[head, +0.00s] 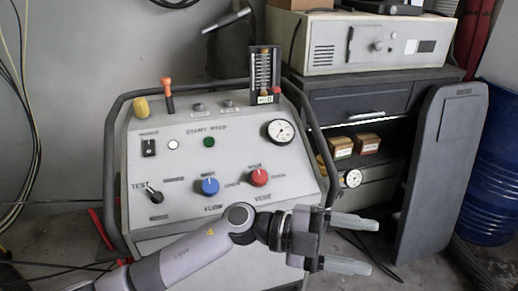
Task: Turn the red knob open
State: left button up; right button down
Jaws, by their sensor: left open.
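The red knob (259,177) is on the sloped panel of a grey control console (185,180), right of a blue knob (210,186). A label reading something like "VENT" is below it. My left gripper (352,243) is open and empty, in front of the console's lower right side. Its fingers point right, away from the panel. It is below and to the right of the red knob, not touching it. My left forearm crosses below the panel. My right gripper is not in view.
A black tube frame (108,180) rims the console. A round gauge (281,131), an orange-topped lever (168,92) and a black lever (153,192) are on the console. A dark cabinet (340,102), a grey board (440,165) and a blue barrel (492,170) stand to the right.

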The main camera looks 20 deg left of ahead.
pick_arm(q)
jog(key=w+a+m+g+y+p, duration=0.2)
jog(key=w+a+y+p, duration=0.1)
jog(key=y, duration=0.3)
notch_tip(320, 180, up, 6)
jog(key=n+t+y+p, duration=0.25)
jog(key=y+p, duration=0.25)
jog(key=y, duration=0.6)
send_over(259, 175)
jog(key=s, duration=0.1)
jog(key=shift+n, duration=0.45)
jog(key=shift+w+a+y, duration=0.1)
jog(key=shift+a+y, duration=0.2)
jog(key=shift+a, duration=0.1)
jog(key=f, duration=0.4)
jog(key=f+p, duration=0.1)
jog(key=f, duration=0.1)
jog(key=shift+w+d+f, duration=0.3)
jog(key=shift+d+f, duration=0.05)
jog(key=shift+d, duration=0.05)
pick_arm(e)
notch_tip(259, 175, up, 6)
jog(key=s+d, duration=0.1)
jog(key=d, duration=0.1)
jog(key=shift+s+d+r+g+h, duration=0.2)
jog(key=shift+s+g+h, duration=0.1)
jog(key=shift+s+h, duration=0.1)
pick_arm(q)
jog(key=shift+c, duration=0.3)
jog(key=c, duration=1)
